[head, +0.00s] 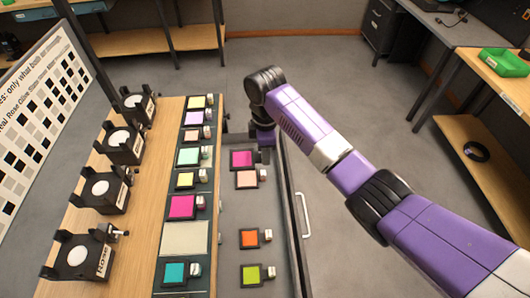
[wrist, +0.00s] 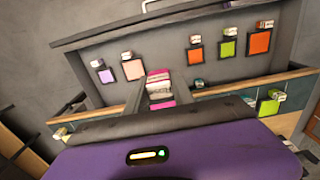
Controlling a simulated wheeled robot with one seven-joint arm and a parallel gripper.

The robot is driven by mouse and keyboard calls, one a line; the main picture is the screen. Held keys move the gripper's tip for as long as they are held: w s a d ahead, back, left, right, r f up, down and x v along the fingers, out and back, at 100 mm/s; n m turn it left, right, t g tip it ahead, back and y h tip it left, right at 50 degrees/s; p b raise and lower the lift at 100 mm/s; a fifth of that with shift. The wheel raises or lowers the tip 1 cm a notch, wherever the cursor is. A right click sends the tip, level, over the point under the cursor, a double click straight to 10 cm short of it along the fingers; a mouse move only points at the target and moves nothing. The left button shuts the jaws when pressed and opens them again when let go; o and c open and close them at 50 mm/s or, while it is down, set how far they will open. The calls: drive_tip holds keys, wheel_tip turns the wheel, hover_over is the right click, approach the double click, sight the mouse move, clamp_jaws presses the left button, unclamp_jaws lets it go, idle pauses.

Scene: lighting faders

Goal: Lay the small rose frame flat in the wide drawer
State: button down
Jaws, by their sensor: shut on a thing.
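A rose-magenta frame (head: 241,159) with a dark border lies about level just left of my gripper (head: 265,150) in the head view. In the wrist view my gripper (wrist: 159,88) is shut on this frame's pale lettered tag, with a strip of magenta (wrist: 160,104) showing below it. The lettering is too small to read. The frame is over the inner side of the open wide drawer (head: 276,215). I cannot tell whether it touches the drawer floor. Another magenta frame (head: 181,206) sits on the dark strip of the bench.
The drawer also holds a peach frame (head: 247,179), an orange frame (head: 249,238) and a lime frame (head: 251,274). Bare floor shows between peach and orange. Several tagged frames line the bench, beside black lamp holders (head: 103,188). The drawer handle (head: 303,215) faces right.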

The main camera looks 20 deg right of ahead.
drive_tip(key=b, duration=1.1)
hover_over(265, 206)
drive_tip(key=shift+f, duration=5.85)
drive_tip(key=shift+f+b, duration=5.15)
drive_tip(key=shift+f, duration=4.1)
drive_tip(key=shift+f+b, duration=0.85)
drive_tip(key=shift+f, duration=0.5)
drive_tip(key=c, duration=1)
unclamp_jaws()
wheel_tip(265, 206, up, 15)
drive_tip(key=p, duration=0.8)
drive_tip(key=shift+p, duration=0.3)
